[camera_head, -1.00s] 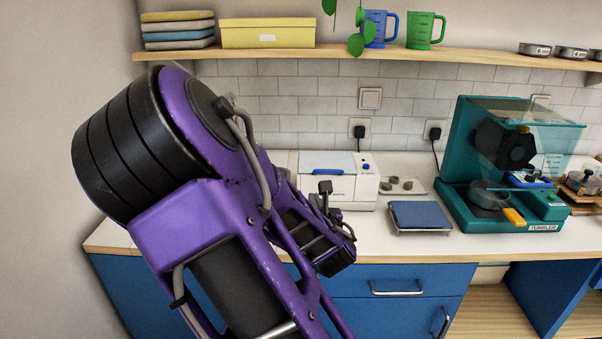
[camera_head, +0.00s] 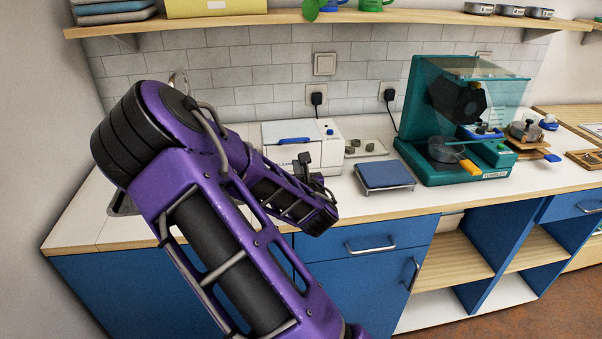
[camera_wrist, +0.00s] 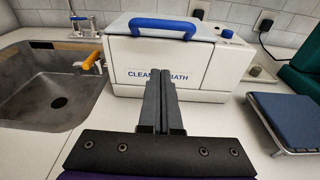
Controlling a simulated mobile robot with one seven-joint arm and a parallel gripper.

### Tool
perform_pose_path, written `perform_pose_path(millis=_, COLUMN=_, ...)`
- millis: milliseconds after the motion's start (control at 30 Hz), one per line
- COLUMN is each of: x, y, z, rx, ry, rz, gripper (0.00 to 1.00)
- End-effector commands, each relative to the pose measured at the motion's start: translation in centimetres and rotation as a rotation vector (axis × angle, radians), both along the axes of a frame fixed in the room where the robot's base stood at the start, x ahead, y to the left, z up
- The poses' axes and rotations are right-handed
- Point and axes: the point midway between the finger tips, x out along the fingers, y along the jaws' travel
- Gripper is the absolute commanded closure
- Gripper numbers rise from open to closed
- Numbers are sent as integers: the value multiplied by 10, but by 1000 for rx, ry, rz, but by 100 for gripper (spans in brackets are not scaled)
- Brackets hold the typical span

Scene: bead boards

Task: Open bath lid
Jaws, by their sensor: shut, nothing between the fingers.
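The cleaning bath is a white box (camera_head: 275,155) on the counter, with a blue handle (camera_head: 294,141) along its lid. In the wrist view the white bath (camera_wrist: 192,82) stands straight ahead with its lid down, and the blue handle (camera_wrist: 163,25) runs along the lid's front edge. My gripper (camera_wrist: 161,85) is shut and empty in front of the bath's lower front face, below the handle; whether it touches the face I cannot tell. It covers part of the bath's lettering. In the head view my arm hides part of the bath and most of the gripper.
A sink (camera_wrist: 45,90) with a tap lies left of the bath. A blue-topped flat device (camera_head: 385,175) and a teal tumbler machine (camera_head: 420,130) stand to its right. A wooden shelf (camera_head: 230,20) runs above. The counter just before the bath is clear.

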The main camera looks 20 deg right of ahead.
Motion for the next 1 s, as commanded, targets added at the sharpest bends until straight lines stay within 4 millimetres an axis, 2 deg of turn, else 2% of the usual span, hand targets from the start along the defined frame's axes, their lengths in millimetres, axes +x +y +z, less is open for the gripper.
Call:
perform_pose_path(millis=100, x=25, y=-8, z=-4, rx=0, ry=-1, rz=-1, gripper=100)
perform_pose_path(millis=167, x=32, y=-10, z=0, rx=1, ry=-3, rz=-1, gripper=100)
perform_pose_path(millis=200, x=29, y=-8, z=10, rx=3, ry=-4, rz=-2, gripper=100)
perform_pose_path(millis=400, x=24, y=-7, z=31, rx=2, ry=-3, rz=-1, gripper=100)
perform_pose_path(millis=1000, x=23, y=-7, z=36, rx=0, ry=0, rz=-1, gripper=100)
